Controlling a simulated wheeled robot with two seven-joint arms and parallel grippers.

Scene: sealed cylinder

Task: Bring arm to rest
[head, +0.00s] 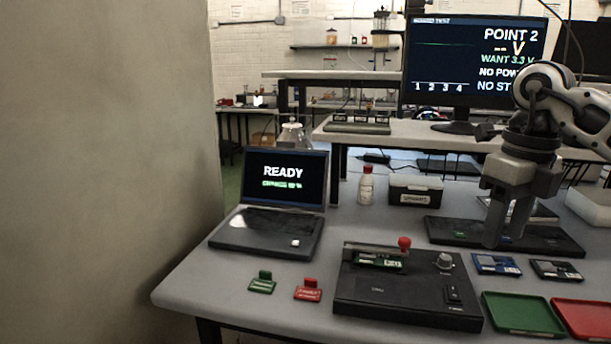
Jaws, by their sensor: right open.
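My right gripper (497,228) comes in from the right side of the head view. It points down, with its fingers apart and nothing seen between them. It hangs over the right part of the table, in front of a long black base unit (450,231). I cannot tell the exact height of its fingertips above that unit. My right arm (566,105) reaches in from the right edge and covers part of the monitor. My left gripper is not in the view.
The grey table (215,290) holds a laptop (268,220) reading READY, a black test fixture (390,300) with a red knob, green and red trays (521,314), small boards (495,264), a bottle (366,186) and a black box (414,191). A monitor (450,60) stands behind. A wall fills the left.

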